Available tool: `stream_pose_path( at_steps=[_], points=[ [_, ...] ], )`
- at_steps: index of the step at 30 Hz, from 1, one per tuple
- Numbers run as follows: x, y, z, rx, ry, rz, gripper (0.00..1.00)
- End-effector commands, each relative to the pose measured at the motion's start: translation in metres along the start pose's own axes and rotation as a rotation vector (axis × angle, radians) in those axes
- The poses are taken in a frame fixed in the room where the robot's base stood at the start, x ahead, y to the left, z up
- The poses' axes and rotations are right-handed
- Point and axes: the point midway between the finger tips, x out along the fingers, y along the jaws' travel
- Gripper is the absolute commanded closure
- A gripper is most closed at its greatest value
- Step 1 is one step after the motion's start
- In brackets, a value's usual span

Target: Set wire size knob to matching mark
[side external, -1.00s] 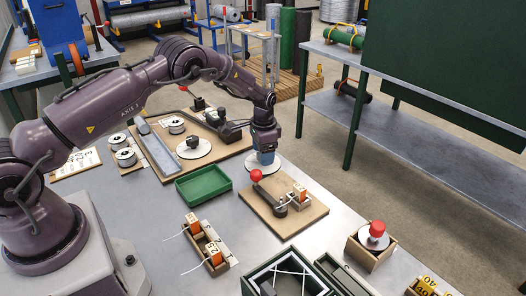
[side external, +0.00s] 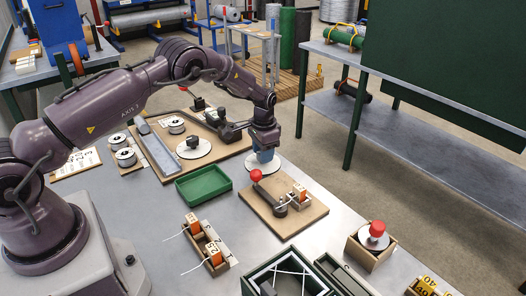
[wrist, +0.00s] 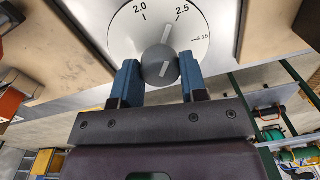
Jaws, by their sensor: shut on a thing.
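The wire size knob (wrist: 159,68) is a dark round knob with a white pointer line. It sits on a white dial (wrist: 205,48) marked 2.0, 2.5 and 3.15 in the wrist view. The pointer aims between the 2.0 and 2.5 marks, nearer 2.5. My gripper (wrist: 158,82) has its blue fingers on either side of the knob and is shut on it. In the side external view, my gripper (side external: 264,156) points down over the white dial (side external: 274,165) and hides the knob.
A board with a red-balled lever (side external: 256,176) stands close in front of the dial. A green tray (side external: 203,184) lies to the left. A second dark knob (side external: 193,142) on a white disc sits further left. Orange-tagged blocks (side external: 213,253) lie nearer the camera.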

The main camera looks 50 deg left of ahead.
Motion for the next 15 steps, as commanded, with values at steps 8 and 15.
stream_pose_path(
  at_steps=[8, 15],
  points=[
    [-0.0002, -0.0003, 0.0001, -0.236, -0.012, 0.0, 0.84],
    [-0.0002, -0.0007, 0.0001, -0.426, -0.019, -0.001, 0.84]
  ],
)
